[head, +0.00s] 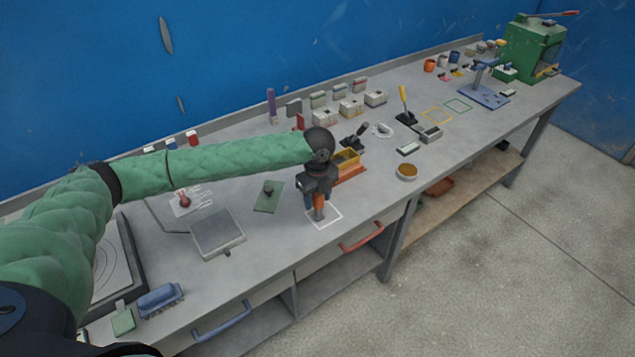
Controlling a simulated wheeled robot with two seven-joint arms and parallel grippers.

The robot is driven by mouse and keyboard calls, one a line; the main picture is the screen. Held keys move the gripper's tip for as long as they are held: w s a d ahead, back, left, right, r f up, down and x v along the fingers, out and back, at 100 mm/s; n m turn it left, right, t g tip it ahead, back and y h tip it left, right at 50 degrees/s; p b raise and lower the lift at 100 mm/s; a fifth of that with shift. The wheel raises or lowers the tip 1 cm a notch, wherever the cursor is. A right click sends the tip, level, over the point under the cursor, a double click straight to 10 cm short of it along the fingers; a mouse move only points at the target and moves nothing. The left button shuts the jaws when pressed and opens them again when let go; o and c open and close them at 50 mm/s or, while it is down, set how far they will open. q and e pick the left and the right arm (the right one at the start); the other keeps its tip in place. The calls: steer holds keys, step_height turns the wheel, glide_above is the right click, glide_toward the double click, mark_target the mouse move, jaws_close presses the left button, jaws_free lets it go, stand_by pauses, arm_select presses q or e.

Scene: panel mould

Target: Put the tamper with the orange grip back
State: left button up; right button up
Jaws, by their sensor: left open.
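The tamper with the orange grip (319,201) stands about upright on the bench at the white square outline (334,219). Its orange grip shows just below my left gripper (314,198), and its lower end looks to be inside the outline. My left gripper points down from above and is open, with its fingers around or right beside the grip; I cannot tell if they touch it. The gripper and wrist hide the tamper's top. My right gripper is not in view.
An orange-yellow bin (347,163) stands close behind the gripper. A green plate with a dark knob (268,196) and a grey scale-like box (217,234) lie to the left. The bench front edge is near.

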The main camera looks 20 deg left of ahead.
arm_select(q)
step_height(320, 180, up, 3)
steer(key=shift+b, duration=0.65)
step_height(320, 180, up, 5)
steer(key=shift+b, duration=0.9)
steer(key=shift+r, duration=0.95)
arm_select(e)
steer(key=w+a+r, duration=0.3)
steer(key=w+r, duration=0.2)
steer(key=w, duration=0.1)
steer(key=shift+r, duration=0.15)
arm_select(q)
steer(key=shift+f, duration=0.15)
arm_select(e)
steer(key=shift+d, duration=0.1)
